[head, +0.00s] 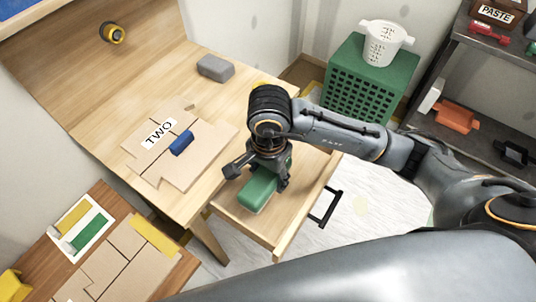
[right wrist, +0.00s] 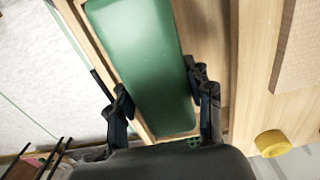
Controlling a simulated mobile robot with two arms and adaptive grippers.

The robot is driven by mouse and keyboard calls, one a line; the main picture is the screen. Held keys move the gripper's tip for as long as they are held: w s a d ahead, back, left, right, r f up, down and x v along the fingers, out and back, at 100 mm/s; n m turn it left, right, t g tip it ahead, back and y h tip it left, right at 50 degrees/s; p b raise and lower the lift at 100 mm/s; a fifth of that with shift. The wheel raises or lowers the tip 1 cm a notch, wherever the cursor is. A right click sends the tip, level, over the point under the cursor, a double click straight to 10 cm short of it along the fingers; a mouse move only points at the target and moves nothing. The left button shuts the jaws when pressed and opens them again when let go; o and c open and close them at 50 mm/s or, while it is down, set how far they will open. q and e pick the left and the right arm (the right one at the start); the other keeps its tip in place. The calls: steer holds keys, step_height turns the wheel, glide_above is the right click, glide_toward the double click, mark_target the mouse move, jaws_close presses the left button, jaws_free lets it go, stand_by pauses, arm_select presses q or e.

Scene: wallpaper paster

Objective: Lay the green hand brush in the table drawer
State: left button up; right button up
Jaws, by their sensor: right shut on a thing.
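The green hand brush (head: 258,191) is between the fingers of my right gripper (head: 259,175), which is shut on it. It is over or inside the pulled-out table drawer (head: 285,236), and I cannot tell whether it touches the drawer floor. In the right wrist view the brush (right wrist: 143,62) appears as a long green block, with the gripper's dark fingers (right wrist: 160,88) on both sides. The drawer's dark handle (head: 326,207) shows at its front. The gripper hides part of the drawer's inside. My left gripper is not in view.
The wooden table (head: 105,105) bears a grey block (head: 215,67), cardboard pieces (head: 200,160) labelled TWO and a blue object (head: 181,143). A dark shelf (head: 450,75) is at right.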

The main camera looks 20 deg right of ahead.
steer(key=w+d+f, duration=0.2)
steer(key=w, duration=0.1)
steer(key=w+d+f, duration=0.2)
steer(key=w+f, duration=0.1)
steer(key=w+d+f, duration=0.2)
steer(key=f, duration=0.1)
steer(key=shift+w+d+f+p, duration=0.2)
steer(key=shift+w+d+p, duration=0.15)
steer(key=shift+w+d, duration=0.05)
steer(key=f, duration=0.3)
steer(key=shift+w+d+f+p, duration=0.15)
steer(key=shift+w+f+p, duration=0.05)
steer(key=shift+f+p, duration=0.1)
steer(key=shift+f, duration=0.2)
steer(key=o, duration=1.2)
steer(key=shift+c, duration=0.2)
steer(key=shift+r, duration=0.15)
